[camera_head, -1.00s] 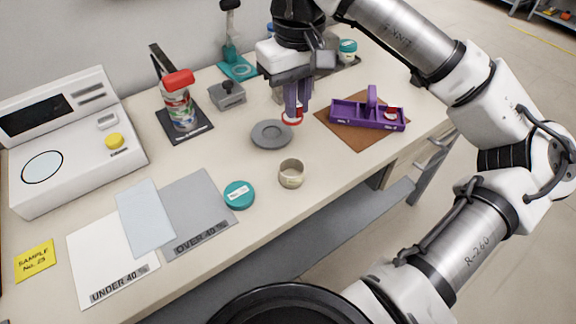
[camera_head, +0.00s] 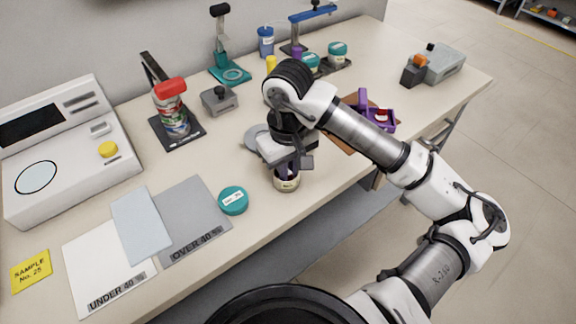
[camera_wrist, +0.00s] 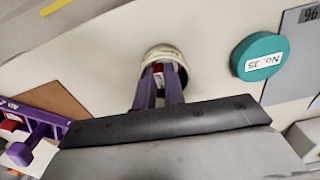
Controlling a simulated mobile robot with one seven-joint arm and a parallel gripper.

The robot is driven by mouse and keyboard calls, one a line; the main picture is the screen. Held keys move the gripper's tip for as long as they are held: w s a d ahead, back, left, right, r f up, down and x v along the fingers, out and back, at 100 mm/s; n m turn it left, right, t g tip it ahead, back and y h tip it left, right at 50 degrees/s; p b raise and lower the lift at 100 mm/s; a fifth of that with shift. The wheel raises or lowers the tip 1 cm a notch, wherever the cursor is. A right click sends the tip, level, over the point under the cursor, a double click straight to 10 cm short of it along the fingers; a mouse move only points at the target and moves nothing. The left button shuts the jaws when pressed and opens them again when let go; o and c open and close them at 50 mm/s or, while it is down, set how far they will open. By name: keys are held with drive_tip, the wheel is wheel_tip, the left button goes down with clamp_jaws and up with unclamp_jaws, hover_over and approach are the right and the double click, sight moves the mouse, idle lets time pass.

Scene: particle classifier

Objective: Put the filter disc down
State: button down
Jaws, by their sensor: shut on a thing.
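My gripper (camera_head: 285,172) points down at the beige cup (camera_head: 287,185), its purple fingers reaching into the mouth. In the wrist view the fingers (camera_wrist: 160,88) are shut on a small red and white piece, the filter disc (camera_wrist: 157,74), inside the cup (camera_wrist: 166,52). Most of the disc is hidden by the fingers and the cup wall. I cannot tell whether it touches the cup's bottom. The cup stands on the bench near its front edge.
A teal lid (camera_head: 233,200) lies left of the cup. A grey dish (camera_head: 252,138) is behind, partly covered by my arm. A purple carrier (camera_head: 382,118) stands on a brown mat to the right. Grey and white sheets (camera_head: 190,215) lie at the left.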

drive_tip(key=shift+f+b, duration=0.2)
drive_tip(key=shift+b, duration=0.2)
drive_tip(key=c, duration=1.8)
unclamp_jaws()
drive_tip(key=shift+r, duration=0.1)
drive_tip(key=shift+o, duration=0.2)
drive_tip(key=shift+r, duration=0.1)
drive_tip(key=shift+r+p, duration=0.25)
drive_tip(key=shift+p, duration=0.35)
wheel_tip(320, 180, up, 12)
drive_tip(key=b, duration=0.1)
drive_tip(key=shift+f, duration=0.15)
